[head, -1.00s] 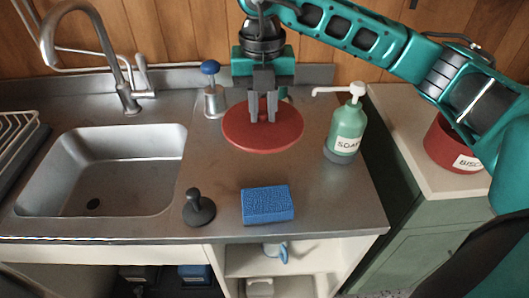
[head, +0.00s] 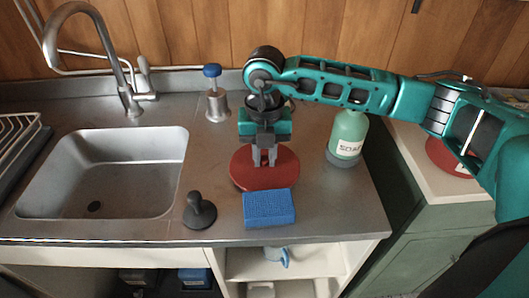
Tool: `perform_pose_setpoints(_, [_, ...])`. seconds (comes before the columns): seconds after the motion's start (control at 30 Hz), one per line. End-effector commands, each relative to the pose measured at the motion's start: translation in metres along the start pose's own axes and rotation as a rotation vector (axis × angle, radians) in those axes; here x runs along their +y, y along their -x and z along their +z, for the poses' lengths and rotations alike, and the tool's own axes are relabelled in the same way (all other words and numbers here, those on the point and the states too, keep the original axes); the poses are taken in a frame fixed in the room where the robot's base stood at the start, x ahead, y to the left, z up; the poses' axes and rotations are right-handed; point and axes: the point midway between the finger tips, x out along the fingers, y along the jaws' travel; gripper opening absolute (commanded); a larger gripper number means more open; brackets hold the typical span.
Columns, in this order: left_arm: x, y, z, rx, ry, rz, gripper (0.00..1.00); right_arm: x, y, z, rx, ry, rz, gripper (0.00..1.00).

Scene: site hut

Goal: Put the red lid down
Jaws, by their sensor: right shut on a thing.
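The red lid (head: 249,177) is a flat round disc over the steel counter, behind the blue sponge, which hides part of its front edge. It looks level and low; I cannot tell whether it touches the counter. My right gripper (head: 265,159) points down over its middle and is shut on it; the grip itself is hard to see. My left gripper is not in view.
The blue sponge (head: 269,208) is close in front of the lid. A dark knobbed plug (head: 200,211) lies left of it. A soap bottle (head: 346,140) stands right, partly behind my arm. A blue-topped dispenser (head: 216,104) and the sink (head: 110,170) are left.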

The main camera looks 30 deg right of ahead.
Motion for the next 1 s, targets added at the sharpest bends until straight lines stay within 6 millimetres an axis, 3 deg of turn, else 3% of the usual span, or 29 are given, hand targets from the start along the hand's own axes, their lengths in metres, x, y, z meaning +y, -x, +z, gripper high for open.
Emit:
perform_pose_setpoints(0.13, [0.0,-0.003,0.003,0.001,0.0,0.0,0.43,0.0,-0.005,0.0,0.0,0.0,0.0,0.0])
perform_pose_setpoints(0.17, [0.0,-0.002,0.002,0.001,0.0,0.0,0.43,0.0,-0.003,0.0,0.0,0.0,0.0,0.24])
perform_pose_setpoints(0.4, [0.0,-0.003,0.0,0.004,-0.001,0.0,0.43,0.0,-0.003,0.0,0.0,0.0,0.0,0.47])
perform_pose_setpoints(0.77, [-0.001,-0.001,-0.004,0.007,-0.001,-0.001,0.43,0.0,0.006,0.0,-0.002,0.0,0.001,0.47])
perform_pose_setpoints(1.0, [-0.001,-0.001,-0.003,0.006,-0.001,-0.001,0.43,0.001,0.053,0.001,-0.005,0.001,0.003,0.47])
